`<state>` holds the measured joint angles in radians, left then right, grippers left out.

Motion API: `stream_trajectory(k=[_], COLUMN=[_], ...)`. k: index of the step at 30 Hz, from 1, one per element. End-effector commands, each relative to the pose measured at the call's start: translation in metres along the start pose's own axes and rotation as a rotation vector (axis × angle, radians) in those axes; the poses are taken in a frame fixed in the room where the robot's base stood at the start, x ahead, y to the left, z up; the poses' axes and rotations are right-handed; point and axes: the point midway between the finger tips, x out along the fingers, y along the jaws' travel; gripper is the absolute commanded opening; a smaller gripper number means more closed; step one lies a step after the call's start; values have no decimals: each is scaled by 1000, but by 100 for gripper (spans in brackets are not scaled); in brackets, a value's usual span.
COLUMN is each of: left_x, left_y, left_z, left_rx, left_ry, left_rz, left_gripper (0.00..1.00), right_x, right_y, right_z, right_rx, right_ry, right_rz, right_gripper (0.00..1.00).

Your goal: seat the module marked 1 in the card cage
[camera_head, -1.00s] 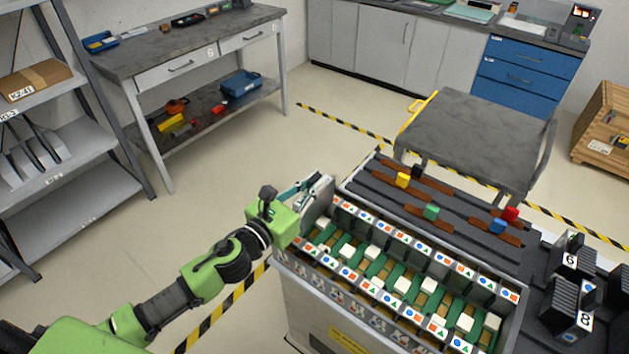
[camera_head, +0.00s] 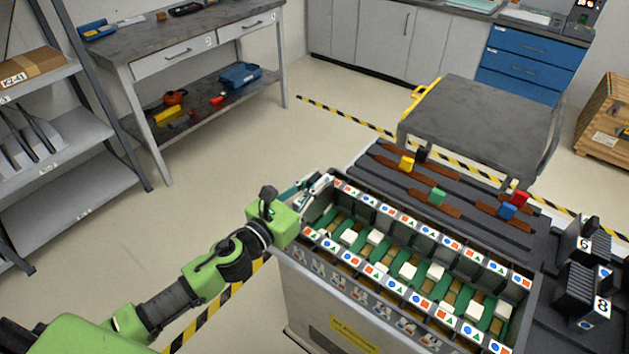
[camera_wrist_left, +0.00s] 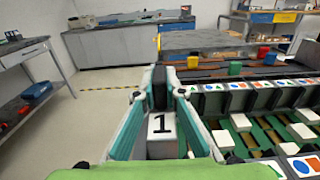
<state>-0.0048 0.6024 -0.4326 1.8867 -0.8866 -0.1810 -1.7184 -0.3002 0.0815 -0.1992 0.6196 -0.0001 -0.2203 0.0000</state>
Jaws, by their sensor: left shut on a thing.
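My left gripper (camera_head: 314,186) is at the left end of the card cage (camera_head: 341,255). In the left wrist view its teal fingers (camera_wrist_left: 161,100) are shut on the module marked 1 (camera_wrist_left: 162,146), whose white label faces the camera. In the head view the module is mostly hidden by the gripper and the cage's end, so I cannot tell how deep it sits. The cage has a row of slots with white blocks and green boards inside, and rails with coloured shape labels. My right gripper is not in view.
Dark finned modules marked 8 (camera_head: 583,292) and 9 (camera_head: 577,243) stand right of the cage. Coloured blocks, one of them green (camera_head: 437,196), lie on the dark top behind it. A grey cart (camera_head: 480,118) stands beyond. Floor on the left is clear.

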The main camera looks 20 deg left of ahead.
Motion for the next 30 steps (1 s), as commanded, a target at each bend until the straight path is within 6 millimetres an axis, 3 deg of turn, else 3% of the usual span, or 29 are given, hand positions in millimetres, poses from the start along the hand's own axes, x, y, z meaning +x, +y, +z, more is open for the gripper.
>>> stream_trajectory(k=[23,24,26,30], left_x=[0,0,0,0], left_y=[0,0,0,0], left_z=[-4,-4,-3,-4], left_rx=[1,1,1,1], left_ry=[-3,-3,-3,-2], left_rz=[0,0,0,0], left_gripper=[0,15,30,30], right_x=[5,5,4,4], right_y=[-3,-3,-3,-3], right_z=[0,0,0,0], right_rx=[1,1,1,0], right_ry=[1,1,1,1], right_rz=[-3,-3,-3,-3], right_gripper=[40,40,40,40])
